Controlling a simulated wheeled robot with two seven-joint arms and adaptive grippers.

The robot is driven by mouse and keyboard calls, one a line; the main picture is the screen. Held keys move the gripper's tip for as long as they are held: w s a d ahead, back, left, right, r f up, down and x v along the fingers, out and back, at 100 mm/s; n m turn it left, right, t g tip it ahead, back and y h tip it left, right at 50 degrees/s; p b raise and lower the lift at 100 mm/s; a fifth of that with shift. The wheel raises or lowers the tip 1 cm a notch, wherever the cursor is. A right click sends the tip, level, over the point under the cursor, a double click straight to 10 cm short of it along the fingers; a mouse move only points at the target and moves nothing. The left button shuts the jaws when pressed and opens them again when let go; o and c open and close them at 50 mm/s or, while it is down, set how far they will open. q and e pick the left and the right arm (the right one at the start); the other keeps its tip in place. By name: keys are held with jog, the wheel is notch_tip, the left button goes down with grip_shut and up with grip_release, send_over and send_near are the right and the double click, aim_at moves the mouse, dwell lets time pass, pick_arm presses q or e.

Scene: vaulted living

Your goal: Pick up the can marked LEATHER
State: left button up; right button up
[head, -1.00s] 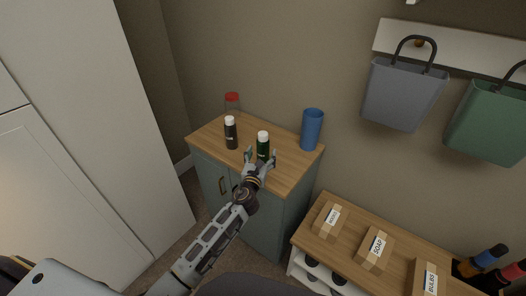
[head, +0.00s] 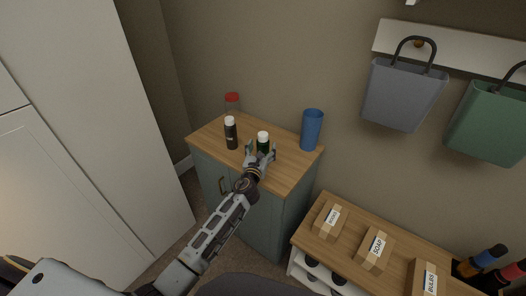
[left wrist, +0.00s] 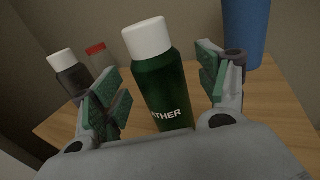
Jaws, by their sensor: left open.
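The green can with a white cap (head: 263,139) stands upright on the small cabinet's wooden top (head: 285,164). In the left wrist view the can (left wrist: 161,88) shows the letters "ATHER", the start of the word being out of sight. My left gripper (head: 260,157) is open at the near side of the can. In the left wrist view its green-padded fingers (left wrist: 155,92) stand apart on either side of the can, with a gap visible at the right. My right gripper is not in view.
A dark white-capped bottle (head: 231,134) and a red-lidded jar (head: 232,103) stand left of the can. A blue cup (head: 311,130) stands to the right. A lower shelf (head: 346,250) holds labelled boxes. Bags (head: 402,95) hang on the wall.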

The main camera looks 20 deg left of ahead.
aim_at(263, 133)
pick_arm(q)
jog(key=shift+w+a, duration=0.15)
jog(key=shift+w, duration=1.2)
jog(key=shift+r, duration=0.1)
jog(key=c, duration=1.3)
jog(key=shift+o, duration=0.2)
jog(key=shift+r, duration=0.1)
jog(key=shift+r+p, duration=0.4)
jog(key=shift+r, duration=0.4)
notch_tip(263, 133, up, 7)
jog(key=p, duration=0.2)
jog(key=shift+r+p, duration=0.15)
jog(key=shift+p, duration=0.2)
jog(key=shift+r, duration=0.4)
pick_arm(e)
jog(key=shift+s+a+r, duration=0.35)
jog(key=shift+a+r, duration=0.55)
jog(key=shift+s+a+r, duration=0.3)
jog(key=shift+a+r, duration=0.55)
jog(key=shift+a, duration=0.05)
